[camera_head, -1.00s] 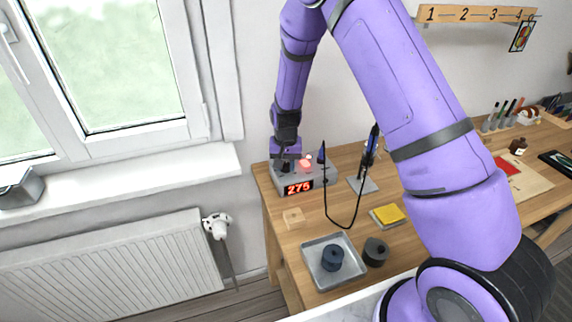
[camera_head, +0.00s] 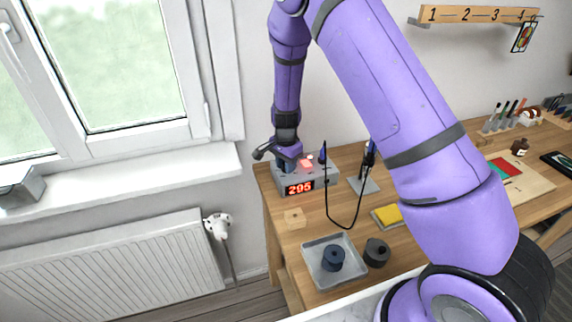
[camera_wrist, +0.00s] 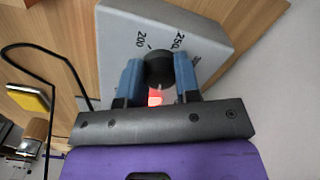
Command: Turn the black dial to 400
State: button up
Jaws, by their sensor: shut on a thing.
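The grey soldering station (camera_head: 318,180) stands at the left end of the wooden workbench. Its red display (camera_head: 299,188) reads 205. The black dial (camera_wrist: 159,66) is on the station's top, with the printed marks 200 and 250 beside it in the wrist view. My gripper (camera_wrist: 159,72) is shut on the dial, with one blue finger on each side. In the head view my gripper (camera_head: 287,163) hides the dial. A red lit spot (camera_wrist: 155,97) shows beside the dial in the wrist view.
A soldering iron stands in a holder (camera_head: 368,184) right of the station, with a black cable looping in front. A metal tray (camera_head: 309,267) with a dark spool, another dark spool (camera_head: 376,252), a yellow sponge (camera_head: 387,214) and a small wooden block (camera_head: 294,217) lie nearby.

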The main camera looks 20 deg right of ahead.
dwell(0.3)
jog(key=o, duration=0.9)
notch_tip(320, 180, up, 11)
jog(key=shift+f, duration=0.1)
dwell(0.5)
